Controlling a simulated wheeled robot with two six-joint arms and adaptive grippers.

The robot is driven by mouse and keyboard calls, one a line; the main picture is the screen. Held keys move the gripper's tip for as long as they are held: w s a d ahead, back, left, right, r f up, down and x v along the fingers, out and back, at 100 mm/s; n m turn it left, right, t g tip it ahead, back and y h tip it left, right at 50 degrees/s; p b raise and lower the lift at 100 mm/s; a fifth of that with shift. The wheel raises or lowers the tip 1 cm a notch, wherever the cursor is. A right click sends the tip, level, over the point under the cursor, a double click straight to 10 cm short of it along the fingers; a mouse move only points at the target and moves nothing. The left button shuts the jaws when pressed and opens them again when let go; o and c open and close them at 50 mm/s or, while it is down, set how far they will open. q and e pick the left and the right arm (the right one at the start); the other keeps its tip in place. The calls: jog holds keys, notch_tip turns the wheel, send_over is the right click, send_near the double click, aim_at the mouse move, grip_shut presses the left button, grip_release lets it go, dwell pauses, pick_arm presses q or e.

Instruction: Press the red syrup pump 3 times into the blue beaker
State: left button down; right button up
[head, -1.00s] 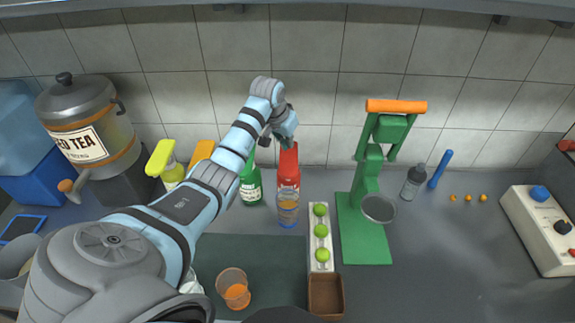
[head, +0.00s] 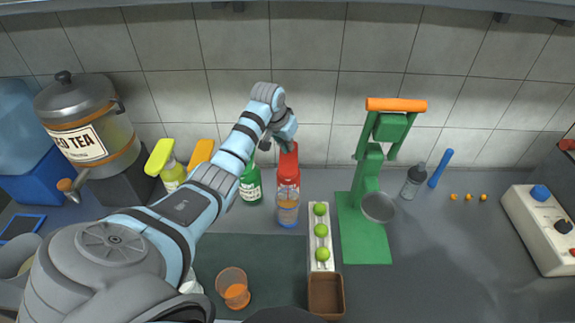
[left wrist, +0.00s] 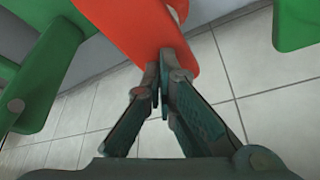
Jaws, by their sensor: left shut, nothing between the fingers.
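The red syrup pump (head: 288,178) stands at the back of the counter against the tiled wall. The clear beaker with a blue base (head: 287,212) stands right in front of it, with a little orange-brown colour showing inside. My left gripper (head: 284,146) is shut and empty at the top of the red pump. In the left wrist view, its closed fingertips (left wrist: 163,68) are against or just in front of the red pump head (left wrist: 145,28); I cannot tell whether they touch. My right gripper is out of view.
A green bottle (head: 250,186) stands close left of the pump. A white tray of limes (head: 321,266) lies to the right of the beaker, then a green press (head: 365,240).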

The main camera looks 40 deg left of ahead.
pick_arm(q)
jog(key=shift+f+b, duration=0.35)
jog(key=shift+f, duration=0.9)
jog(key=shift+r+p, duration=0.95)
jog(key=shift+r, duration=1.1)
jog(key=shift+f, duration=0.15)
